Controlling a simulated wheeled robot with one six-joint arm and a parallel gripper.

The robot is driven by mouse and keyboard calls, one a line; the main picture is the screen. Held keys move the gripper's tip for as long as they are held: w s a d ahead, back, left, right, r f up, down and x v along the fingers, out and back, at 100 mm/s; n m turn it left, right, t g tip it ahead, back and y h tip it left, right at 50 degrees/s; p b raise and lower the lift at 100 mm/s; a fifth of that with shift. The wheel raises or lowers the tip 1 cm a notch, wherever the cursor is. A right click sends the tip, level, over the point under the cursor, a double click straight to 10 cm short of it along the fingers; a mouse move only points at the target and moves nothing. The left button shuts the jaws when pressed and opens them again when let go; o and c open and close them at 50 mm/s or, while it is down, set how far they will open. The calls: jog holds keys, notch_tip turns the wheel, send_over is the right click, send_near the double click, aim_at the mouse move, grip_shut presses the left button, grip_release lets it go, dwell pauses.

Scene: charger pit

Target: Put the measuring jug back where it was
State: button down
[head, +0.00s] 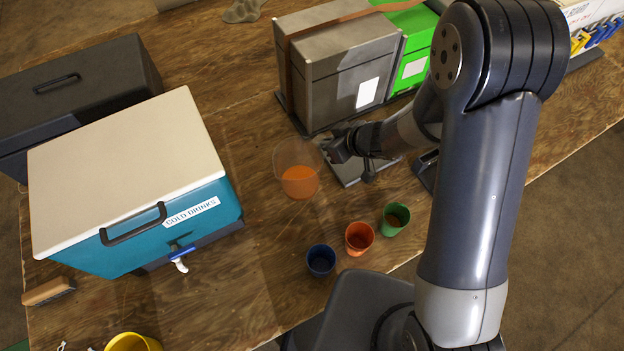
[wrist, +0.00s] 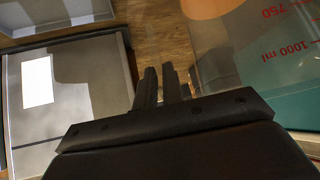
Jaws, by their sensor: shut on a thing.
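The measuring jug (head: 298,172) is clear, with orange liquid in its lower part, and appears over the wooden table right of the blue cooler. My gripper (head: 334,152) is at the jug's right side and is shut on it; the exact grip is hard to make out. In the wrist view the jug's clear wall with red marks (wrist: 285,52) fills the right side, beside my gripper's fingers (wrist: 165,85). I cannot tell whether the jug's base touches the table.
A blue cooler (head: 195,232) with a white lid stands left. Blue (head: 320,261), orange (head: 359,238) and green (head: 395,218) cups stand in front. A grey box (head: 325,85) and green box (head: 412,50) stand behind. A flat grey plate (head: 348,176) lies under my gripper.

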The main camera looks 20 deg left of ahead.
notch_tip(320, 180, down, 10)
jog(key=b, duration=0.1)
jog(key=shift+w, duration=0.2)
dwell(0.3)
jog(key=c, duration=1.5)
grip_release()
jog(key=shift+f, duration=0.1)
jog(key=shift+c, duration=0.2)
jog(key=v, duration=1.2)
